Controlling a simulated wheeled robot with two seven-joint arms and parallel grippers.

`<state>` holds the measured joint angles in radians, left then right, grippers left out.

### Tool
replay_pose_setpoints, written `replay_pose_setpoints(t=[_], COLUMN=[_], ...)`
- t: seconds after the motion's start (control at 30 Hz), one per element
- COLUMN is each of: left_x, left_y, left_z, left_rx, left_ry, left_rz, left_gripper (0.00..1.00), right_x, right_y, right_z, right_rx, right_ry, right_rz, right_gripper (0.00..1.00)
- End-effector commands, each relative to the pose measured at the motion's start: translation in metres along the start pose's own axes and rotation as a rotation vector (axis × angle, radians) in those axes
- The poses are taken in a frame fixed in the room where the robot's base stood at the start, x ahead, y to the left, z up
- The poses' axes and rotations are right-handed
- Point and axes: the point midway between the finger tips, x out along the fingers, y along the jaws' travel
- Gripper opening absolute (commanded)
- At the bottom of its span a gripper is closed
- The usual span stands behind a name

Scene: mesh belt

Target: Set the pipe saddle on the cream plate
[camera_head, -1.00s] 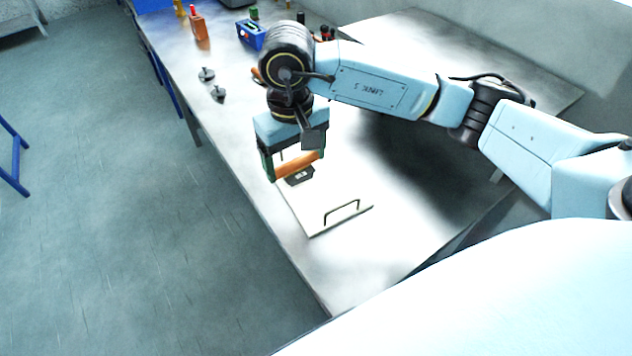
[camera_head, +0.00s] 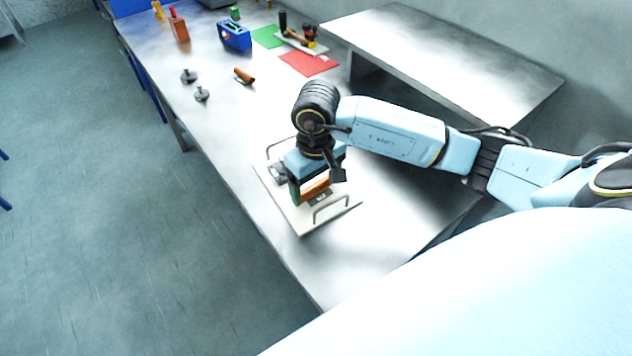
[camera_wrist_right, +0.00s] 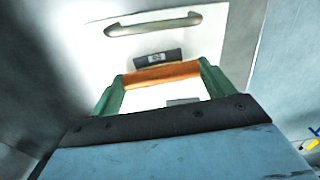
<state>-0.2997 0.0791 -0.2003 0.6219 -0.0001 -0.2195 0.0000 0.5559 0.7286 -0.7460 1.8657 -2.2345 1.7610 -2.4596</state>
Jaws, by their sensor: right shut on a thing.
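The cream plate (camera_head: 290,217) lies near the table's left edge, with a wire handle at each end. It fills much of the right wrist view (camera_wrist_right: 205,50). My right gripper (camera_head: 313,191) has green fingers and is over the plate. It is shut on an orange, rounded piece, taken to be the pipe saddle (camera_head: 317,186), which also shows in the right wrist view (camera_wrist_right: 160,75) lying across between the fingertips. Whether it touches the plate I cannot tell. A dark labelled block (camera_wrist_right: 158,58) is on the plate just beyond it. My left gripper is not in view.
A brown-orange piece (camera_head: 244,76) and two grey knobbed parts (camera_head: 189,76) lie farther up the table. Behind are a blue box (camera_head: 234,36), a red mat (camera_head: 310,63) and a green mat (camera_head: 267,37). A raised metal shelf (camera_head: 440,50) stands at the right.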

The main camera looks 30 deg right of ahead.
Motion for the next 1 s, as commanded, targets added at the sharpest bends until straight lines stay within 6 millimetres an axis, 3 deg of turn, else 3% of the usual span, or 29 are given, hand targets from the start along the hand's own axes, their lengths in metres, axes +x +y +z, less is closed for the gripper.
replay_pose_setpoints(t=[0.4, 0.43, 0.57, 0.87, 1.0], left_x=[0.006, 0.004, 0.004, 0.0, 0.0], left_y=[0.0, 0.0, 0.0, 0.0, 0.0], left_z=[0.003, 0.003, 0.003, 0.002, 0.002], left_rx=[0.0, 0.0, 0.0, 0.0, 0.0], left_ry=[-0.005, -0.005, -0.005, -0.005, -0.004], left_rz=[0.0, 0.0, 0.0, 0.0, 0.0], left_gripper=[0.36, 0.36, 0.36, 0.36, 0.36], right_x=[0.007, 0.006, 0.006, 0.003, -0.016], right_y=[0.0, 0.0, 0.0, 0.0, 0.001], right_z=[-0.001, -0.001, -0.001, 0.0, -0.002], right_rx=[0.001, 0.001, 0.001, 0.001, 0.001], right_ry=[0.003, 0.002, 0.002, 0.001, 0.007], right_rz=[0.0, 0.0, 0.0, -0.001, 0.001], right_gripper=[0.49, 0.85, 1.0, 1.0, 1.0])
